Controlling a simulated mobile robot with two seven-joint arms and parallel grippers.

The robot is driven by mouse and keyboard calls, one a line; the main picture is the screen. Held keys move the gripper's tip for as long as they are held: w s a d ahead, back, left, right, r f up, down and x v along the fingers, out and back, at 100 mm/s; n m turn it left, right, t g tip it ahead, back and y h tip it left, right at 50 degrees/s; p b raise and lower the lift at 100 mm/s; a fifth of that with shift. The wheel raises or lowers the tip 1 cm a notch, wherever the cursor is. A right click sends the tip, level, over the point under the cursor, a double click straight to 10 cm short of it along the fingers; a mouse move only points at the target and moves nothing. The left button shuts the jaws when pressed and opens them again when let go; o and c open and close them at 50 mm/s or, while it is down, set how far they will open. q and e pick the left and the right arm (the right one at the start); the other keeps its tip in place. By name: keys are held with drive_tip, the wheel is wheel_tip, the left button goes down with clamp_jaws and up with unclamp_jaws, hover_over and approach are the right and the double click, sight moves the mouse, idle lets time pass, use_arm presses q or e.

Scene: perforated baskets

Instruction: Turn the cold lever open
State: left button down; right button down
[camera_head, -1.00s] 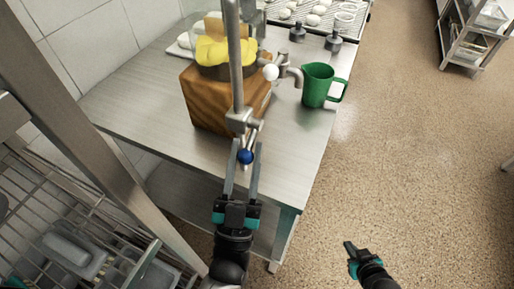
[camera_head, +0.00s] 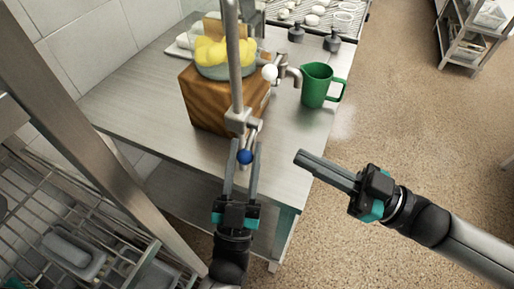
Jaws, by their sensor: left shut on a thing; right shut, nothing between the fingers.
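The cold lever is the short metal lever with a blue ball knob (camera_head: 246,157), on the near side of a metal tap column (camera_head: 235,75). My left gripper (camera_head: 245,146) has its two fingers on either side of the lever at the blue knob and is shut on it. The fingers point away toward the tap. My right gripper (camera_head: 301,157) is shut and empty, pointing left beside the table's right edge. A second knob, white (camera_head: 270,72), shows higher on the tap near its spout (camera_head: 293,73).
A wooden block (camera_head: 201,104) with a bowl of yellow things (camera_head: 224,54) stands behind the column. A green jug (camera_head: 316,86) stands near the spout on the metal table (camera_head: 130,98). A wire rack (camera_head: 35,200) is at lower left. Open floor lies right.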

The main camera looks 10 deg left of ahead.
sight(253, 136)
drive_tip(key=shift+n+g, duration=0.3)
drive_tip(key=shift+g, duration=0.2)
drive_tip(key=x, duration=0.3)
drive_tip(key=r+x, duration=0.1)
drive_tip(key=x, duration=0.2)
drive_tip(key=s+x, duration=0.1)
drive_tip(key=x, duration=0.3)
drive_tip(key=shift+a+r, duration=0.1)
drive_tip(key=shift+r, duration=0.1)
drive_tip(key=shift+d+f, duration=0.1)
drive_tip(key=shift+f, duration=0.95)
drive_tip(key=shift+d+f, duration=0.15)
drive_tip(key=shift+f, duration=0.9)
